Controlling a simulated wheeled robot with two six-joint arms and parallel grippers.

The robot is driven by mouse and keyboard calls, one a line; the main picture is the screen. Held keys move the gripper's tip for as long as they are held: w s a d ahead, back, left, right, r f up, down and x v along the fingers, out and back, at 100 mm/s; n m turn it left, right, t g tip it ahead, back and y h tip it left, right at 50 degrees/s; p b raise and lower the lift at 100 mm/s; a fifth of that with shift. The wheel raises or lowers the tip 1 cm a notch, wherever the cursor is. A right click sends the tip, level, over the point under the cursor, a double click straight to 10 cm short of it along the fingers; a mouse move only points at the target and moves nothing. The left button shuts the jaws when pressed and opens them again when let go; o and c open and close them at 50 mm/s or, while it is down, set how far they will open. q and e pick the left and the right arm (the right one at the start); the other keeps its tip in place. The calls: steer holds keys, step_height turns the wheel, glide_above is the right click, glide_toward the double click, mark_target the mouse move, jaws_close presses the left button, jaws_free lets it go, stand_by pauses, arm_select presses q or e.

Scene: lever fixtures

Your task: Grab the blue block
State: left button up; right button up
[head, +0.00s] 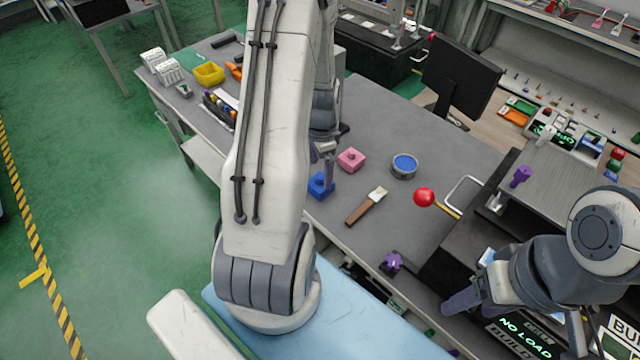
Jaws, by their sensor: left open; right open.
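The blue block (320,187) sits on the grey workbench near its front edge, with a small peg on top, partly covered by my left gripper. My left gripper (325,167) is open and hangs pointing down right at the block. One finger overlaps the block's right side in the picture; I cannot tell whether it touches. My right gripper (468,298) is open and empty at the lower right, in front of the black fixture and well away from the block.
A pink block (351,160), a tin of blue paint (404,166) and a brush (367,206) lie close to the right of the blue block. A monitor (461,78) stands behind.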

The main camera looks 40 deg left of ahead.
mark_target(320, 177)
arm_select(q)
step_height(320, 177, down, 4)
steer(key=shift+s+f+p, duration=0.1)
steer(key=shift+f+p, duration=0.05)
steer(key=shift+p, duration=0.3)
steer(key=c, duration=1.5)
